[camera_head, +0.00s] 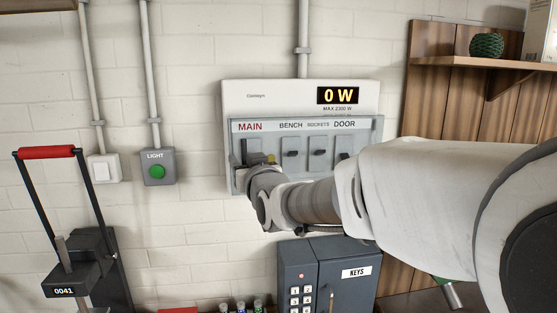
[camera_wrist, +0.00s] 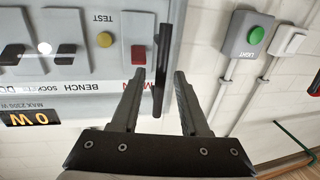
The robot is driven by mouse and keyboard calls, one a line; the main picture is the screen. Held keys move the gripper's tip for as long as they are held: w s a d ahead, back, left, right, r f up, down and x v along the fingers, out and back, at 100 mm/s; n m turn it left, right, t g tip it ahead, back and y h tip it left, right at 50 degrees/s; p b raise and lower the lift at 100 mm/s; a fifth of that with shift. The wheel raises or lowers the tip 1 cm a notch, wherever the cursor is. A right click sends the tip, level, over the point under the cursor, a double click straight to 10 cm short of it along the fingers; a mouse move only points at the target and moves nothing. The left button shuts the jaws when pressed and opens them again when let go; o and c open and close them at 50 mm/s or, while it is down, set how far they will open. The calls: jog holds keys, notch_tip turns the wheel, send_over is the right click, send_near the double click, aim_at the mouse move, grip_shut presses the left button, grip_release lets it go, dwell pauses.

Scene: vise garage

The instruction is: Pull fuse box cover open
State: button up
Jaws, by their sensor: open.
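The fuse box (camera_head: 300,90) is a white panel on the wall with a "0 W" display. Its cover (camera_head: 378,130) is a grey-edged, see-through panel that looks closed over the switches. In the wrist view, a dark upright handle (camera_wrist: 164,45) stands at the cover's edge. My gripper (camera_wrist: 159,75) is open, with one finger on each side of the handle. Whether either finger touches it I cannot tell. In the head view my wrist hides the fingers and the lower left of the cover.
A light switch box (camera_head: 158,167) with a green button and a white switch (camera_head: 104,168) are on the wall to the left. A grey key safe (camera_head: 345,272) stands below. A wooden shelf (camera_head: 480,62) is at right. A red-handled lever device (camera_head: 47,152) stands at far left.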

grip_shut()
dwell(1.3)
